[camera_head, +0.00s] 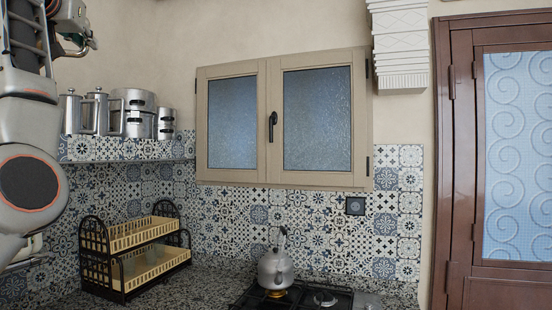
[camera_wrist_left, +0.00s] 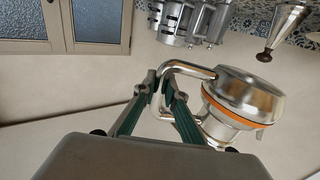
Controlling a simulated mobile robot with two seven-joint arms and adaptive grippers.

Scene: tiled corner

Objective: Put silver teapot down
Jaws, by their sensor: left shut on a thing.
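My left gripper (camera_wrist_left: 162,80) is shut on the curved handle of the silver teapot (camera_wrist_left: 240,95) in the left wrist view. The teapot has a shiny round body with an orange band and hangs off the right side of the fingers. In the head view, a curved silver part of the teapot (camera_head: 76,24) shows at the upper left, in the air above the shelf; my arm hides much of it. My right gripper is not in view.
A tiled shelf (camera_head: 130,150) at the left holds several metal pots (camera_head: 97,110). Below, a two-tier dish rack (camera_head: 130,250) stands on the speckled counter. A grey kettle (camera_head: 275,268) sits on the stove (camera_head: 325,299).

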